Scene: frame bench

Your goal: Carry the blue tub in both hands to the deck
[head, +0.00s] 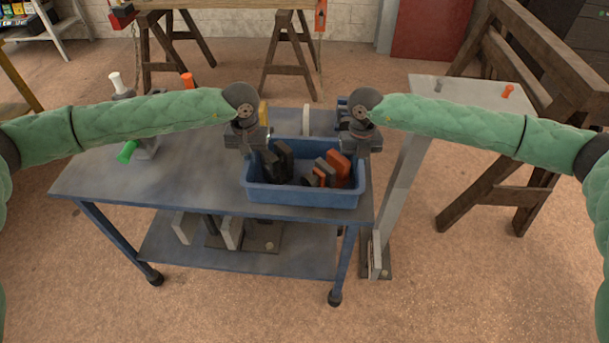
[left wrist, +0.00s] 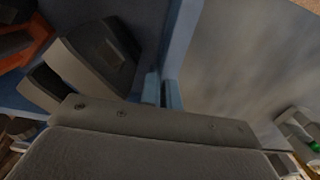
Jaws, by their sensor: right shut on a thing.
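The blue tub (head: 302,196) is upright at the right part of the grey-topped table (head: 150,185), with dark and orange blocks (head: 340,167) inside. Whether its base touches the tabletop is not clear. My left gripper (head: 256,150) is at the tub's left end, its fingers close on both sides of the wall. In the left wrist view, the fingertips (left wrist: 162,90) sit at the tub's wall (left wrist: 184,35). My right gripper (head: 358,150) is shut on the tub's right end. I cannot tell which surface is the deck.
A clamp-like fixture with a green handle (head: 127,152) stands on the table's left part. Yellow and blue items stand partly hidden behind the tub. A pale-topped stand (head: 470,92) and wooden frame (head: 500,150) are at right. The tabletop's middle left is clear.

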